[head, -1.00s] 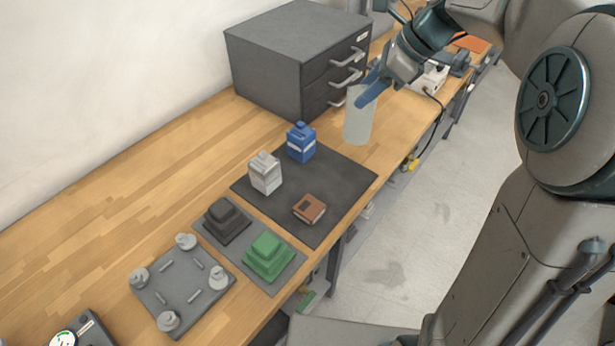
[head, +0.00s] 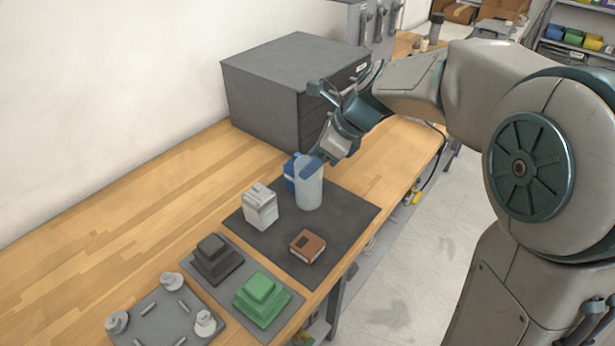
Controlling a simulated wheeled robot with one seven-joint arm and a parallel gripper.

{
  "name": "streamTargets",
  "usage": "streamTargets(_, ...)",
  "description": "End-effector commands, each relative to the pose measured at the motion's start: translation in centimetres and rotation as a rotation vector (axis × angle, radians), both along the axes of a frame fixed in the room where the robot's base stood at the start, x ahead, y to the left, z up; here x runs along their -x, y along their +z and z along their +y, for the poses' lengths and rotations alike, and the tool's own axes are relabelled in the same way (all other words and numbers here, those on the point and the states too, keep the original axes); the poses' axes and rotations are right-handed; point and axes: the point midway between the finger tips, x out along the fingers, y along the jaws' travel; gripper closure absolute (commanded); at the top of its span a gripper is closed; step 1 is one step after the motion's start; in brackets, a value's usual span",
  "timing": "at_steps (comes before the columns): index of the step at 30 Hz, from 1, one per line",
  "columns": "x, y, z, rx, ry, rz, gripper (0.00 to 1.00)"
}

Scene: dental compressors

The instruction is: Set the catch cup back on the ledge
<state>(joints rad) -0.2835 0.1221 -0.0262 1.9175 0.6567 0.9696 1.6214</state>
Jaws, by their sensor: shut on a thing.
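The catch cup (head: 309,190), a pale translucent cylinder, is upright in my gripper (head: 312,166). My gripper is shut on the cup near its rim, with a blue finger showing across its top. The cup is at the back part of the dark mat (head: 345,225) and partly covers the blue bottle (head: 289,174). I cannot tell whether its base touches the mat or hangs just above it. I cannot make out a ledge for certain in this view.
Dark (head: 214,258) and green (head: 262,298) stepped blocks are in front. A grey drawer cabinet (head: 290,95) stands behind. The wooden bench (head: 130,215) is clear at left.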

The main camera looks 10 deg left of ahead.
Motion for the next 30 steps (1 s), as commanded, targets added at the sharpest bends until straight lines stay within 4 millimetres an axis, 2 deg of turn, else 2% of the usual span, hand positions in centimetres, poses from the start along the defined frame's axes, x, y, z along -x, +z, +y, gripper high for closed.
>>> streamTargets(3,0.3,-0.6,1.0,0.000,0.001,0.001,0.82)
streamTargets(7,0.4,-1.4,1.2,0.000,0.000,0.001,0.82)
streamTargets(14,0.4,-4.6,1.2,0.000,0.000,0.002,0.82)
streamTargets(25,0.4,-5.1,1.2,0.000,0.000,0.000,0.82)
streamTargets(26,0.4,-5.0,1.2,0.000,0.001,-0.001,0.43)
streamTargets(27,0.4,-5.0,1.2,0.000,0.001,-0.001,0.32)
streamTargets(28,0.4,-5.0,1.2,0.000,0.001,-0.001,0.27)
streamTargets(30,0.4,-5.0,1.2,0.000,0.001,-0.001,0.27)
